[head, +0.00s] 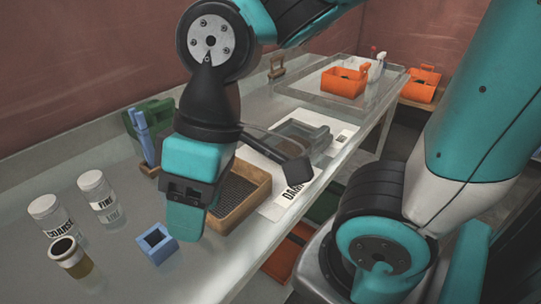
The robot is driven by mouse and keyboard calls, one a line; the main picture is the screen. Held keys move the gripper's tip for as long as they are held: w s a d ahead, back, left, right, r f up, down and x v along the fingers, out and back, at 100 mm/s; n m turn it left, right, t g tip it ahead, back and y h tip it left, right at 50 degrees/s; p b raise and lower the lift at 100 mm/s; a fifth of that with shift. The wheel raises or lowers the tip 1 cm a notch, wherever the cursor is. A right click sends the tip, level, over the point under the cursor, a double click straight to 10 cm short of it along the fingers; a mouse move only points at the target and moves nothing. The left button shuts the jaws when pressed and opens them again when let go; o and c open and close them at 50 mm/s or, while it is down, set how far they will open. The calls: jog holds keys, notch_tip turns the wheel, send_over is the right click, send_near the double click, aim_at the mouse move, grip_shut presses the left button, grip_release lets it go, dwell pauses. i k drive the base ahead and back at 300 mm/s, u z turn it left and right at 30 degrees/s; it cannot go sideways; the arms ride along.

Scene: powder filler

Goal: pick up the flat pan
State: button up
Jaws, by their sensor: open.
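A shallow grey pan (326,140) sits on a white labelled sheet right of centre; it is the likeliest flat pan, though I cannot be certain. My gripper (186,221) points down at the near left, apart from this pan. It is open, with nothing seen between its fingers; one finger largely hides the other. A brown-framed mesh tray (258,196) stands just right of and behind my gripper, which partly hides it. A dark bar with a black block end (298,171) reaches across the sheet's left part; I cannot tell what it belongs to.
Two white-lidded jars (102,196), a dark-topped jar (71,257) and a blue square holder (156,244) stand at the left. A green bin (150,117) with blue tools is behind. A clear tray with an orange caddy (343,81) is at the back. The bench's right edge drops off.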

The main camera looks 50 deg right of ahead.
aim_at(316, 140)
jog(key=z, duration=1.25)
